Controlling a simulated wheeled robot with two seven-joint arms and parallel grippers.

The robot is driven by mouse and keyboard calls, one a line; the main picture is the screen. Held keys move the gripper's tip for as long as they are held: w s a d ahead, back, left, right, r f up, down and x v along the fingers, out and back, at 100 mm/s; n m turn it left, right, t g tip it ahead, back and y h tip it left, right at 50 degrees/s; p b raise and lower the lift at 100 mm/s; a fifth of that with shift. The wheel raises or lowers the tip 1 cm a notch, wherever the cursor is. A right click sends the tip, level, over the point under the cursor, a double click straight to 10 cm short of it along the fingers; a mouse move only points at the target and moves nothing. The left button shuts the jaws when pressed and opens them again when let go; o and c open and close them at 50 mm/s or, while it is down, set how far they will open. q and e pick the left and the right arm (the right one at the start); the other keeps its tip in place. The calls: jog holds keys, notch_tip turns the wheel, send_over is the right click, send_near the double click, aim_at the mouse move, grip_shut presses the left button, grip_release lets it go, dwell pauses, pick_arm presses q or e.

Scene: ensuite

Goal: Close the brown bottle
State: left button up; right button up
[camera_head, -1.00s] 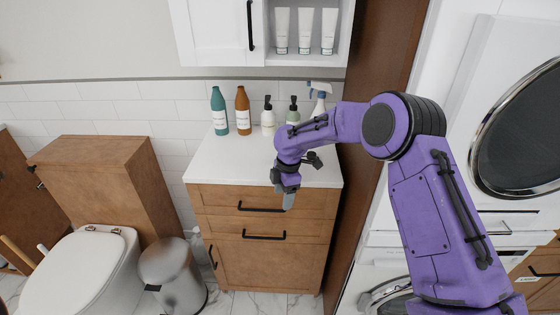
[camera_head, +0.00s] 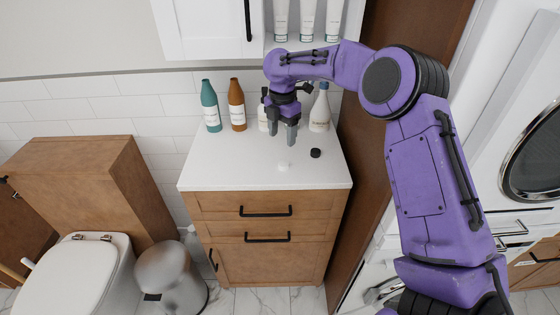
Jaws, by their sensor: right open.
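The brown bottle (camera_head: 237,106) stands upright at the back of the white counter, with a white label and a narrow neck. Its top is too small to tell whether a cap sits on it. A small black cap (camera_head: 316,153) lies on the counter to the right of my right gripper. A small white cap (camera_head: 284,166) lies in front of the gripper. My right gripper (camera_head: 284,140) points down above the counter with its fingers apart and nothing between them. It is to the right of the brown bottle and not touching it. My left gripper is not in view.
A teal bottle (camera_head: 210,107) stands just left of the brown one. A white bottle (camera_head: 263,118) is partly hidden behind my gripper, and a spray bottle (camera_head: 320,110) stands to the right. The counter (camera_head: 222,168) is clear at front left. A wall cabinet (camera_head: 200,28) hangs above.

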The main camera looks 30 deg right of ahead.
send_over(283, 164)
jog(key=f, duration=0.5)
jog(key=shift+w+p, duration=0.3)
jog(key=shift+p, duration=0.1)
jog(key=shift+s, duration=0.1)
jog(key=shift+f, duration=0.1)
jog(key=f+p, duration=0.1)
jog(key=f, duration=0.1)
jog(key=f+p, duration=0.1)
jog(key=f, duration=0.1)
jog(key=shift+s+d+f, duration=0.1)
jog(key=shift+s+f, duration=0.1)
jog(key=shift+f, duration=0.4)
